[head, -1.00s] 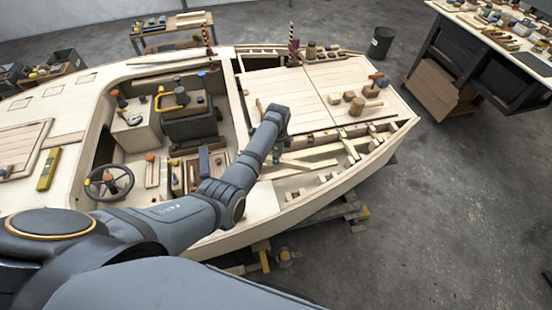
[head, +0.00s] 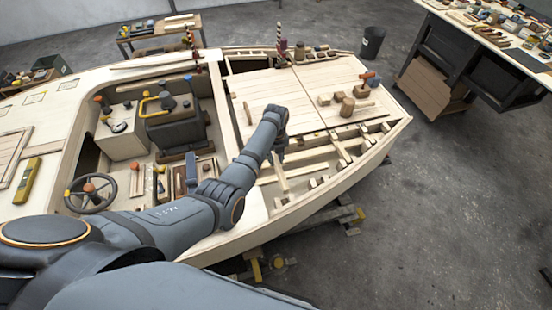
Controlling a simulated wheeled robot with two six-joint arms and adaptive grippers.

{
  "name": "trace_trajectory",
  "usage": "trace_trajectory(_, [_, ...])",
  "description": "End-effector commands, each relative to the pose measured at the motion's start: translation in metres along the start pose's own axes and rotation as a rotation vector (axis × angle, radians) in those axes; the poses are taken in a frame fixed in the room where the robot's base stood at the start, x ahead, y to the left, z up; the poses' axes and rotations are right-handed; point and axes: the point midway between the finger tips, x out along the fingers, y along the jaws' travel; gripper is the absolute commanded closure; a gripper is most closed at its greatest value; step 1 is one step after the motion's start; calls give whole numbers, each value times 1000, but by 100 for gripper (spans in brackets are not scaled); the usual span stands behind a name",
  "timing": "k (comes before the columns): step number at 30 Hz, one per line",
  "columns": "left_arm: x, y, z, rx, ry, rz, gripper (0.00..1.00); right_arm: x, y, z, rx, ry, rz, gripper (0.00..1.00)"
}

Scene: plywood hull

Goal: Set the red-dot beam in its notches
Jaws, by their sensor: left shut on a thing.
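My left gripper (head: 277,146) is over the open framed bay at the near right side of the plywood hull, partly hidden by its own wrist. It is shut on a pale wooden beam (head: 282,176), which slants down toward the near hull side below the gripper. No red dot can be made out on it at this size. Notched pale framing (head: 343,152) lies along the bay to the right of the beam. I cannot tell whether the beam touches the framing. My right gripper is not in view.
The cockpit with a steering wheel (head: 91,192) and a dark engine box (head: 172,125) is at left. A loaded workbench (head: 490,35) stands at far right; the floor between is clear.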

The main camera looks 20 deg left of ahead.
Motion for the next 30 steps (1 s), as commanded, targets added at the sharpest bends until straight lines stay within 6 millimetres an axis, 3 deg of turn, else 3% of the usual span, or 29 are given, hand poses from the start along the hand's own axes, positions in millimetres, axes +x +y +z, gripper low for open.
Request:
trace_trajectory(13, [53, 0, 0, -1, 0, 0, 100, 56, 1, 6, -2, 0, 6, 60])
trace_trajectory(21, [75, 0, 0, -1, 1, 0, 100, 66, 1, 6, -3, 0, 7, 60])
trace_trajectory(30, [77, 0, 0, -2, 0, 0, 100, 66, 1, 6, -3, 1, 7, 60])
